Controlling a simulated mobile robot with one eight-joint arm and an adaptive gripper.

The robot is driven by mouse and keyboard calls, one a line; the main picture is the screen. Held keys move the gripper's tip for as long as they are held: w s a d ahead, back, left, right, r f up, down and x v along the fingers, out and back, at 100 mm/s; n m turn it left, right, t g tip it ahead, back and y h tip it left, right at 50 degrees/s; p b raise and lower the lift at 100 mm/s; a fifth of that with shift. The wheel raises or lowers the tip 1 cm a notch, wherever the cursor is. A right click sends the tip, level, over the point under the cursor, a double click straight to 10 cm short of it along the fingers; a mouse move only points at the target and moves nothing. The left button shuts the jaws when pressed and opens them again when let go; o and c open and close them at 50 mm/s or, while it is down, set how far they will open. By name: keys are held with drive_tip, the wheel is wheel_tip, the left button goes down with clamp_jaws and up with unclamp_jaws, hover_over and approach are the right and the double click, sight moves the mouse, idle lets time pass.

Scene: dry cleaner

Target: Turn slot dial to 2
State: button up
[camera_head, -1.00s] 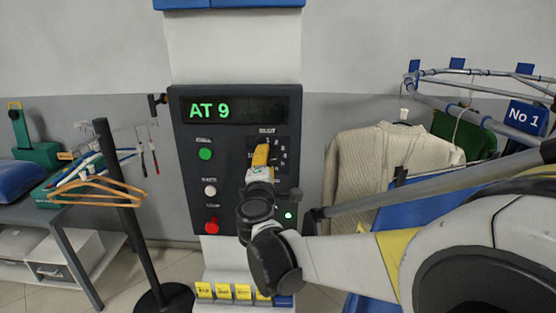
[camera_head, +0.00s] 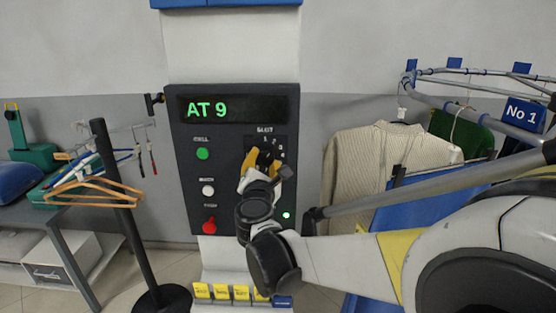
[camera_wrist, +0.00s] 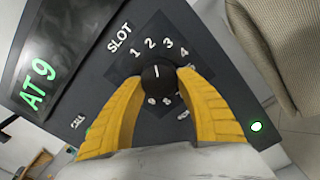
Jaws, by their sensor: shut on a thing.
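The slot dial (camera_wrist: 158,77) is a round black knob with a white line, on a dark panel (camera_head: 182,140) under the word SLOT. Its numbers 1, 2, 3 and 4 show above it in the wrist view; lower ones are partly hidden by my fingers. The white line points up, roughly between 2 and 3; I cannot tell exactly which. My gripper (camera_wrist: 160,80) has its two yellow fingers on either side of the knob, shut on it. In the head view my gripper (camera_head: 262,160) covers most of the dial. The display (camera_head: 207,110) reads AT 9.
A green button (camera_head: 203,154), a white button (camera_head: 208,190) and a red knob (camera_head: 209,226) sit left of the dial. A small green light (camera_head: 286,215) glows at lower right. A hanger stand (camera_head: 112,180) is left; a cream sweater (camera_head: 365,155) hangs right.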

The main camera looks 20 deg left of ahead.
drive_tip(key=shift+n, duration=0.5)
drive_tip(key=o, duration=1.2)
drive_tip(key=v, duration=1.2)
drive_tip(key=shift+f, duration=0.1)
